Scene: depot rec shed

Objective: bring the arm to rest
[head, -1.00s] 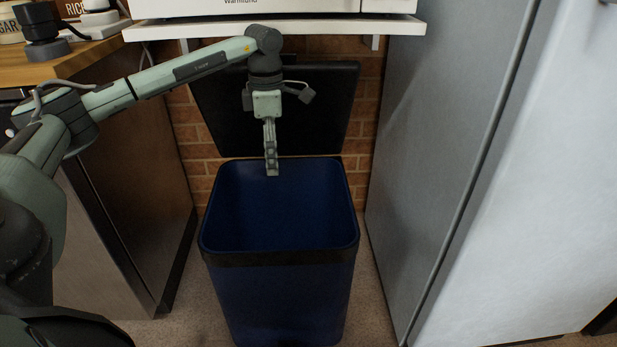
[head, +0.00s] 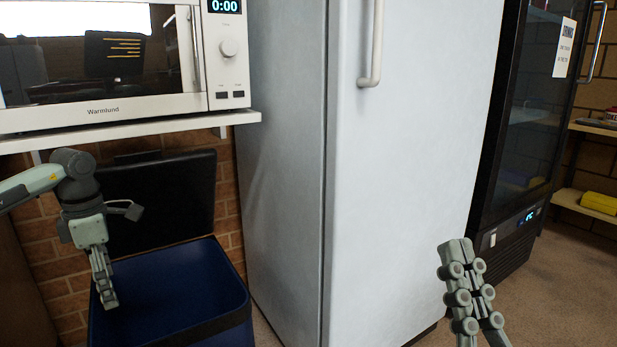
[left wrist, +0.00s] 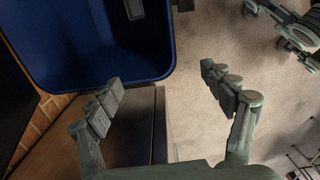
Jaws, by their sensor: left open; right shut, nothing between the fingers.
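My left gripper (head: 108,303) hangs fingers down, in front of the left part of the blue bin (head: 215,322) in the head view. In the left wrist view its two fingers (left wrist: 163,82) are spread with nothing between them, and the bin's rim (left wrist: 120,84) lies beyond them. My right gripper (head: 456,246) shows at the lower right of the head view, pointing up, its fingers together and empty. Part of what looks like my right gripper also shows at the upper right of the left wrist view.
A white microwave (head: 110,62) stands on a shelf (head: 160,132) above the bin's raised black lid (head: 175,195). A tall grey-white fridge (head: 410,150) fills the middle. A dark glass-door cooler (head: 530,130) stands right of it. Open floor (head: 560,290) shows at the right.

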